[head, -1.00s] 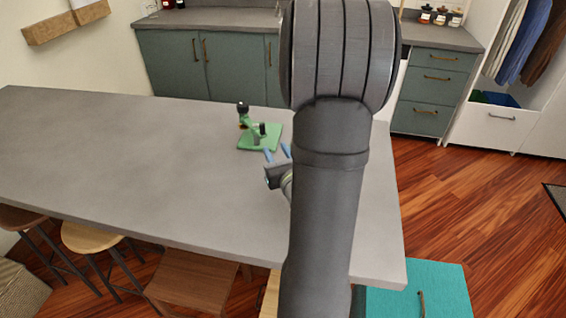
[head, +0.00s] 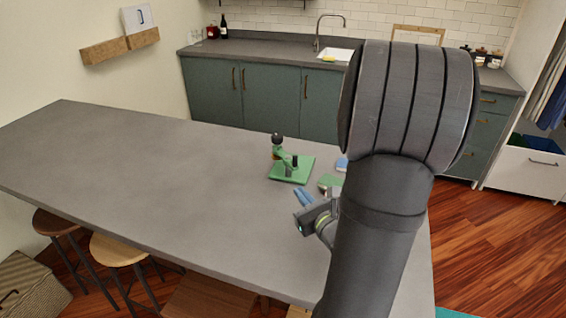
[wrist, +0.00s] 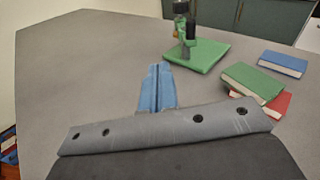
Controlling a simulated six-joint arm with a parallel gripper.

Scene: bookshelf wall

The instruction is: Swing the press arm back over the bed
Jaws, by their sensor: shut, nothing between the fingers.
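The press stands on the grey table. Its flat green bed (head: 291,174) shows in the head view and also in the wrist view (wrist: 199,55). The green press arm (head: 281,153) has a dark knob at its top and stands towards the bed's far left side; a dark upright post (wrist: 192,25) also rises from the bed. How the arm lies over the bed is hard to tell. My gripper (head: 303,197) is shut and empty, its blue fingers (wrist: 157,88) together. It is in front of the press, apart from it.
Right of the press lie a blue book (wrist: 283,63), a green book (wrist: 253,79) and a red book (wrist: 273,103), partly under the green one. The table (head: 120,160) is clear on the left. Stools (head: 117,250) stand along its near side.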

